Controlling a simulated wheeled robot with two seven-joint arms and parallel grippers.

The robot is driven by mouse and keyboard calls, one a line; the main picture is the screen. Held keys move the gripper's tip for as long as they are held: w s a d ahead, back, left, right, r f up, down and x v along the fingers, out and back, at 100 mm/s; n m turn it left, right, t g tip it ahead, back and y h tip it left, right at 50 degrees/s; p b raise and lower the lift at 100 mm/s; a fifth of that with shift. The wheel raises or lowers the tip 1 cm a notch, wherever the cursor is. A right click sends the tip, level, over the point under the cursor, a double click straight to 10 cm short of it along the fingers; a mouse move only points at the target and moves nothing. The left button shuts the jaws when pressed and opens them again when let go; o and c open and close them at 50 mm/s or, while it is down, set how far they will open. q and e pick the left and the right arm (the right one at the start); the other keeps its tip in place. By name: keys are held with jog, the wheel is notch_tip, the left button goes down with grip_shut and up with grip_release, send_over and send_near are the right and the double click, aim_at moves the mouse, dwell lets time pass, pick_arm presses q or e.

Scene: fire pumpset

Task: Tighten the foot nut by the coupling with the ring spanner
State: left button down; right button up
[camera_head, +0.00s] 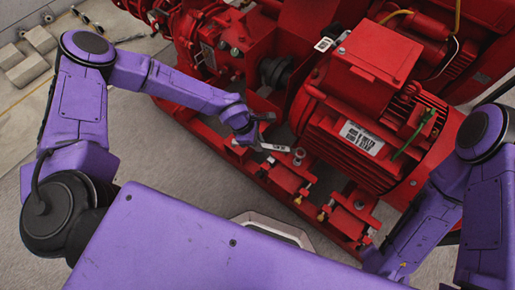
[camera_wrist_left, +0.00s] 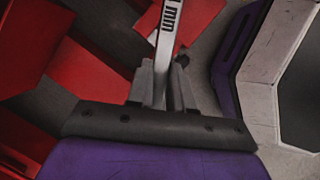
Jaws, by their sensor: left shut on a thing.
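My left gripper (camera_head: 257,136) is shut on the grey ring spanner (camera_head: 275,148) beside the red pump base. In the left wrist view, the spanner's pale shank (camera_wrist_left: 168,25), with dark markings, runs up from between the gripper fingers (camera_wrist_left: 161,85) and out of the top of the picture. In the head view the ring end lies at a grey round fitting (camera_head: 298,156) near the motor's foot. I cannot tell whether the ring is around the foot nut. The dark coupling (camera_head: 277,72) is behind, between pump and motor. My right gripper is hidden.
Red brackets with brass fittings (camera_head: 322,213) line the base's near side. Pale blocks (camera_head: 35,55) lie at the far left. Grey floor (camera_head: 165,170) is clear left of the base.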

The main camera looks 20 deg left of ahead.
pick_arm(q)
jog(key=shift+d+f, duration=0.1)
jog(key=shift+f, duration=0.05)
pick_arm(e)
jog(key=shift+f, duration=0.15)
pick_arm(q)
jog(key=shift+n, duration=0.3)
jog(key=shift+f+b, duration=1.65)
jog(key=shift+f, duration=0.8)
pick_arm(e)
jog(key=shift+f, duration=1.65)
pick_arm(q)
jog(key=shift+f+b, duration=1.05)
jog(key=shift+f, duration=0.3)
pick_arm(e)
jog(key=shift+f, duration=1.05)
jog(key=shift+r, duration=0.1)
